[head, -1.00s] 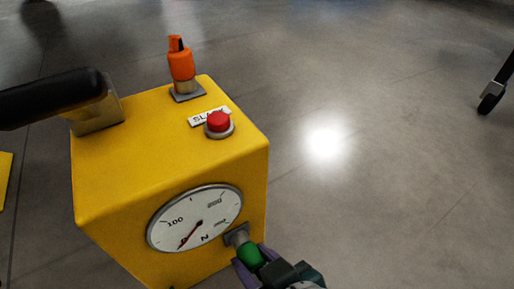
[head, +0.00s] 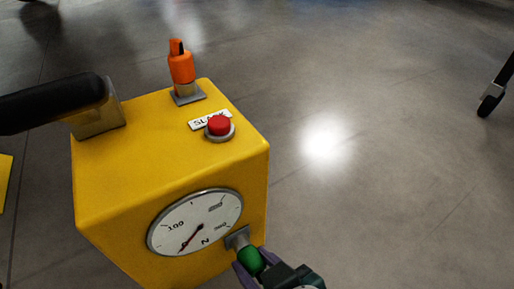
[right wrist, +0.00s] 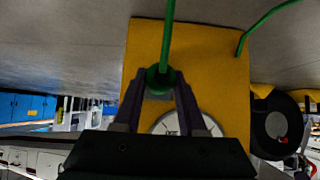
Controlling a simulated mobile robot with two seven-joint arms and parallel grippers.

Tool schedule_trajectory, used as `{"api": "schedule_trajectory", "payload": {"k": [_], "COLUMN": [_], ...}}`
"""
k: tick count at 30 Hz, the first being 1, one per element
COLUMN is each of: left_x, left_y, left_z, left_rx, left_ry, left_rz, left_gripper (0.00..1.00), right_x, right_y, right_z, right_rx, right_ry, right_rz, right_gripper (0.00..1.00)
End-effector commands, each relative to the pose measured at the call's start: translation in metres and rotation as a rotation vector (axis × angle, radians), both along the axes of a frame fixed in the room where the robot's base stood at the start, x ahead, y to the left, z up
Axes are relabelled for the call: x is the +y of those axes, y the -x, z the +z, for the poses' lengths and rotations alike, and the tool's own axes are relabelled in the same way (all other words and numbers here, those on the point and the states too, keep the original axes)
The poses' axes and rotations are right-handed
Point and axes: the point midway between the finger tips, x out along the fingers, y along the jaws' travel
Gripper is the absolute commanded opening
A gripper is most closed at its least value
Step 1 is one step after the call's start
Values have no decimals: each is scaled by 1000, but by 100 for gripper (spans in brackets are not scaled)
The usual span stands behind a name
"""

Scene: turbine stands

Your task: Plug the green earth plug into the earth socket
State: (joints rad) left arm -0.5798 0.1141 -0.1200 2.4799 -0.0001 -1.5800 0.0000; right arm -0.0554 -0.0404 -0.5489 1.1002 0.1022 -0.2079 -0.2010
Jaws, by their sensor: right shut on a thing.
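The green earth plug (head: 249,261) is at the lower right of the yellow box's front face, in the head view. My right gripper (head: 253,264) is shut on it, with purple fingers on either side. The plug's end meets the grey earth socket (head: 237,238) beside the dial; how deep it sits is hidden. In the right wrist view the plug (right wrist: 160,80) shows between my fingers, with a green cable (right wrist: 167,38) running up from it. A grey square plate shows just behind it. My left gripper is not in view.
The yellow box (head: 110,190) carries a round dial (head: 190,215), a red button (head: 219,126), a partly hidden label, an orange plug (head: 181,68) in a top socket and a black handle (head: 50,101). Grey floor at the right is open, with a caster (head: 490,100) at the edge.

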Motion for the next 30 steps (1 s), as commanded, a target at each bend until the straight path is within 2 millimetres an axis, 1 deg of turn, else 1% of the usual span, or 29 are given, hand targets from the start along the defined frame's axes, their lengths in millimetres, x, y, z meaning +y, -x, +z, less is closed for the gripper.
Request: {"api": "schedule_trajectory", "payload": {"k": [10, 19, 30], "left_x": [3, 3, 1], "left_y": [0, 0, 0], "left_z": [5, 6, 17], "left_rx": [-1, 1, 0], "left_ry": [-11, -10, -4], "left_rz": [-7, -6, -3], "left_gripper": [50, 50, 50], "right_x": [-5, -6, -20], "right_y": [8, 9, 27], "right_z": [1, 1, 1], "right_rx": [0, -1, 0], "right_ry": [0, -1, 1], "right_rz": [0, 0, -1], "right_gripper": [0, 0, 0]}}
